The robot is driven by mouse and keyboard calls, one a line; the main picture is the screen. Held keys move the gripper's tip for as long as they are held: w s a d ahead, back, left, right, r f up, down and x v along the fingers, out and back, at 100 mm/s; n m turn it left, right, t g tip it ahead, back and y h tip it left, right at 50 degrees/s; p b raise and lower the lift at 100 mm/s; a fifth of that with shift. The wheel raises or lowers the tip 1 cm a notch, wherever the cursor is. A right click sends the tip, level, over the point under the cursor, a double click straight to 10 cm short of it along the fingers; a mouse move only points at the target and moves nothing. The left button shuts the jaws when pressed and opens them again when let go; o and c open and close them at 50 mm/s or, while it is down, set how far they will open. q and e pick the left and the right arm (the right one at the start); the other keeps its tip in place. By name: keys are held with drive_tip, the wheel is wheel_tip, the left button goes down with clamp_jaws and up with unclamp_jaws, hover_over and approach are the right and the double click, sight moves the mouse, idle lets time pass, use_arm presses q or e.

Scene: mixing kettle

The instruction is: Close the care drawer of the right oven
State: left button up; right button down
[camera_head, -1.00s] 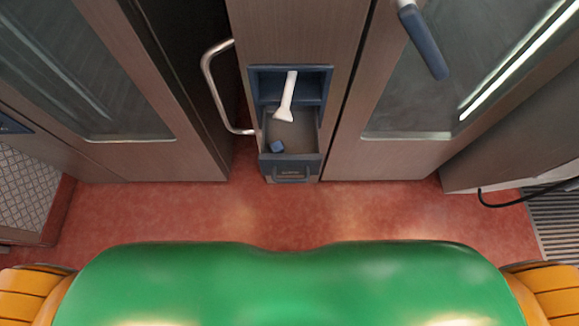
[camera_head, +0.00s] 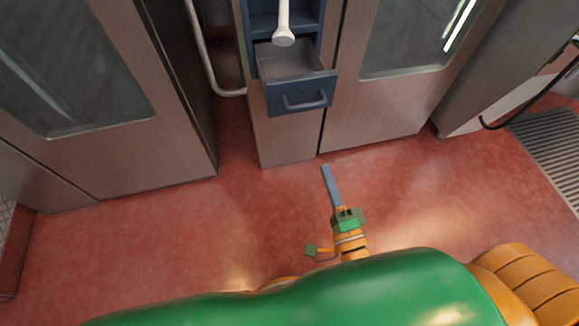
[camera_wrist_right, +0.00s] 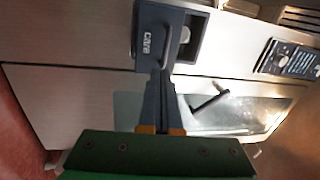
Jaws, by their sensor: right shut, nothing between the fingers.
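The care drawer (camera_head: 297,97) is a blue drawer with a bar handle. It stands pulled out of the narrow column of the right oven, its grey inside partly showing. In the right wrist view its front (camera_wrist_right: 150,42) bears the word "care" beside the handle. My right gripper (camera_head: 325,167) is shut and empty, below and a little right of the drawer front in the head view. In the wrist view its fingertips (camera_wrist_right: 160,75) point at the drawer front near the handle; I cannot tell whether they touch. My left gripper is not in view.
A white paddle-like tool (camera_head: 283,33) hangs over the drawer. The red floor (camera_head: 230,205) in front is clear. A floor grate (camera_head: 553,145) lies at right.

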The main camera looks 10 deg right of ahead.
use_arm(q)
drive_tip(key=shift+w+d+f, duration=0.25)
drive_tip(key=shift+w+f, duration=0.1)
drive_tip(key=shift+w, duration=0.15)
use_arm(e)
drive_tip(key=w+r, duration=0.3)
drive_tip(key=w, duration=1.1)
drive_tip(key=shift+r+m, duration=0.2)
drive_tip(key=shift+m, duration=0.2)
drive_tip(key=shift+w, duration=0.1)
